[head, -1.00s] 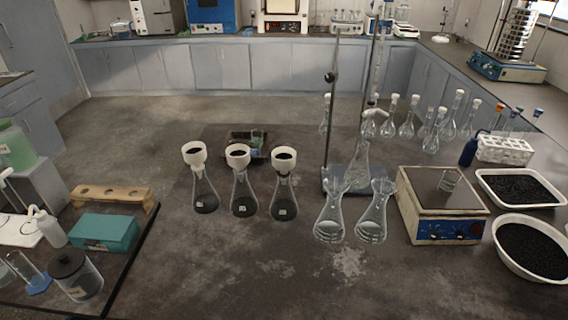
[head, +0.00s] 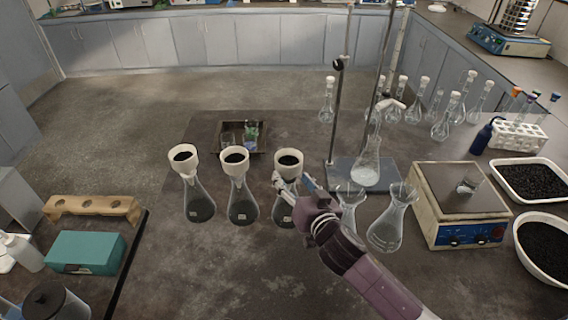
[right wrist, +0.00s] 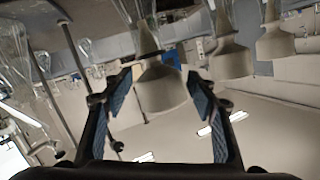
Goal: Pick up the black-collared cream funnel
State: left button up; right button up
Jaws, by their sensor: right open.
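Three cream funnels with dark material inside sit in the necks of conical flasks: a left funnel (head: 183,161), a middle funnel (head: 235,163) and a right funnel (head: 288,157). In the right wrist view this funnel (right wrist: 163,92) appears upside down between the two spread blue-padded fingers (right wrist: 159,82). I cannot tell whether they touch it. The other two funnels show there to the right. My left gripper is not in view.
Clear flasks (head: 385,232) stand close to the right of my right arm, with a stand base (head: 345,178) behind. A balance (head: 450,235) is further right. A small tray (head: 228,151) lies behind the funnels.

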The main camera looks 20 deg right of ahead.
aim_at(280, 161)
jog(key=shift+w+r, duration=0.2)
jog(key=shift+w, duration=0.15)
jog(key=p+x, duration=0.1)
jog(key=x, duration=0.3)
jog(key=shift+f, duration=0.1)
jog(key=shift+w+f, duration=0.15)
jog(key=shift+w, duration=0.95)
jog(key=x, duration=0.3)
jog(key=shift+w+a+f+p, duration=0.1)
jog(key=shift+f+p, duration=0.05)
jog(key=shift+p, duration=0.2)
jog(key=shift+w, duration=0.2)
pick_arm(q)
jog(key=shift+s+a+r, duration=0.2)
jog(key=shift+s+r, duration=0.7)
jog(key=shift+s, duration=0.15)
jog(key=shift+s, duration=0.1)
pick_arm(e)
jog(key=c, duration=1.3)
